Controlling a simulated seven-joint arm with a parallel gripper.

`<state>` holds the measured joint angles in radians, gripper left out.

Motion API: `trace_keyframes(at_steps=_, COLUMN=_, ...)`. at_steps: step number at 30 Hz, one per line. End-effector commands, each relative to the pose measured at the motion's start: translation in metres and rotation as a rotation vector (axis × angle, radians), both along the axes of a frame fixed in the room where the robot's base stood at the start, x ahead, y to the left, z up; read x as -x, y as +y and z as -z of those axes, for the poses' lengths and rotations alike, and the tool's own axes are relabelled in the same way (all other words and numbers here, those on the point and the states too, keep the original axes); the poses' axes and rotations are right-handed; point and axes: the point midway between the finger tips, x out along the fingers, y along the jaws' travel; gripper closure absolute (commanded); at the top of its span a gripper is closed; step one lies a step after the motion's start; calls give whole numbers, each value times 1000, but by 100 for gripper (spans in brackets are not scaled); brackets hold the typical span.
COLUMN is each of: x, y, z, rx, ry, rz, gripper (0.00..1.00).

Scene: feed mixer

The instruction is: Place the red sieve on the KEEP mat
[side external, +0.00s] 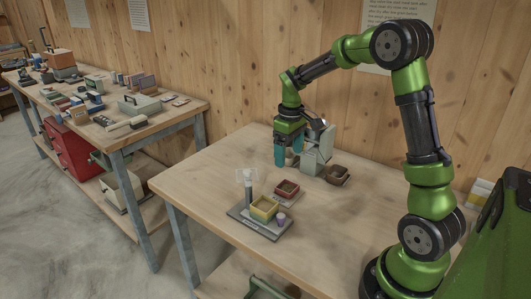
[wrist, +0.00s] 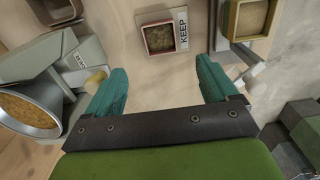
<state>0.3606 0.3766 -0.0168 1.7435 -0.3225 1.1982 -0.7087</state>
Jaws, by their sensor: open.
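The red sieve (side external: 287,187) is a small square frame with brownish contents or mesh inside. It sits on the pale KEEP mat (side external: 291,202). In the wrist view the red sieve (wrist: 159,39) lies beside the mat's white KEEP label (wrist: 183,31). My gripper (side external: 288,160) is above the table, behind the sieve and close to the grey machine. In the wrist view my gripper (wrist: 160,70) is open, with nothing between its teal fingers. The sieve is beyond the fingertips, roughly centred between them.
A brown box (side external: 337,174) is farther right.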

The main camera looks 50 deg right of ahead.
Motion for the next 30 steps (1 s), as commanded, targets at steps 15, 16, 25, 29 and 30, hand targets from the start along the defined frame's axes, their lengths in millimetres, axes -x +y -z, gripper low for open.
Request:
trace_keyframes(at_steps=15, x=61, y=108, z=-99, rx=-60, ry=-311, rz=155, gripper=14)
trace_keyframes(at_steps=16, x=69, y=117, z=-104, rx=-74, ry=-341, rz=171, gripper=14)
trace_keyframes(at_steps=25, x=139, y=176, z=-121, rx=-236, ry=-550, rz=305, gripper=14)
trace_keyframes(at_steps=29, x=152, y=184, z=-119, rx=-277, ry=-582, rz=333, gripper=14)
trace_keyframes(at_steps=30, x=153, y=185, z=-119, rx=-282, ry=-587, rz=337, gripper=14)
